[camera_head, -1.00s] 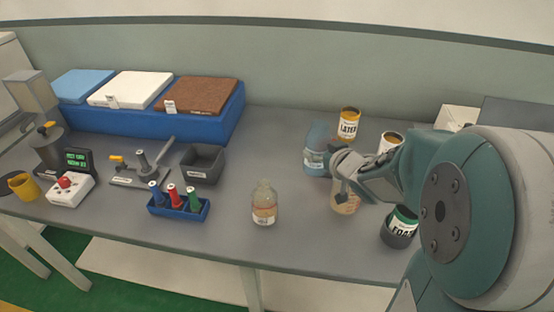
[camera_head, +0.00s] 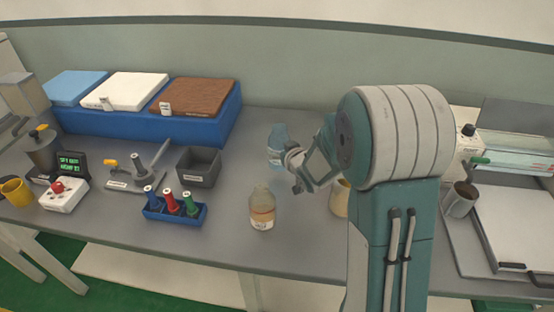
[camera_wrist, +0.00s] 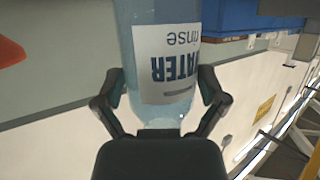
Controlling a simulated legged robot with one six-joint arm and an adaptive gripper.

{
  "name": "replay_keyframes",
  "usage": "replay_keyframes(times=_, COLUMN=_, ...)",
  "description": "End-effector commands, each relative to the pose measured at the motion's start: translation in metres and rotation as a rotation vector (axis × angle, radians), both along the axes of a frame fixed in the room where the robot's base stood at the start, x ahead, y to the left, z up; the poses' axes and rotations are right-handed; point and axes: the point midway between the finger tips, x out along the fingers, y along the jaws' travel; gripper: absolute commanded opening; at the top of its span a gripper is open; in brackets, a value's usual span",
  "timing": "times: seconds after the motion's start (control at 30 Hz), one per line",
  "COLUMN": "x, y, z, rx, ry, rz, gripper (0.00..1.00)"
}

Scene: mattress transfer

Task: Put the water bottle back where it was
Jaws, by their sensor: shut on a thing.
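The water bottle (camera_head: 277,143) is light blue and sits left of my gripper in the head view, near the back middle of the table. In the wrist view the bottle (camera_wrist: 170,25) fills the middle, its white label reading "WATER rinse" upside down. My gripper (camera_head: 290,158) is shut on it, with one finger on each side in the wrist view (camera_wrist: 165,100). The bottle looks about upright. I cannot tell whether its base touches the table.
A clear bottle with orange liquid (camera_head: 262,212) stands in front. A tan container (camera_head: 339,198) is partly behind my arm. A grey bin (camera_head: 198,168) and a blue rack of small bottles (camera_head: 174,208) stand left. A grey cup (camera_head: 460,200) is right.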

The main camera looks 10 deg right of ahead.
Motion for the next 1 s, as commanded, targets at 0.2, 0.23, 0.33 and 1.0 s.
replay_keyframes(times=0.2, x=0.011, y=0.007, z=-0.016, rx=0.000, ry=0.000, rz=0.000, gripper=0.30)
replay_keyframes(times=0.23, x=0.013, y=0.008, z=-0.018, rx=0.000, ry=0.000, rz=0.000, gripper=0.30)
replay_keyframes(times=0.33, x=0.015, y=0.010, z=-0.029, rx=0.001, ry=0.003, rz=0.001, gripper=0.30)
replay_keyframes(times=1.0, x=0.015, y=0.009, z=-0.053, rx=0.000, ry=-0.001, rz=0.000, gripper=1.00)
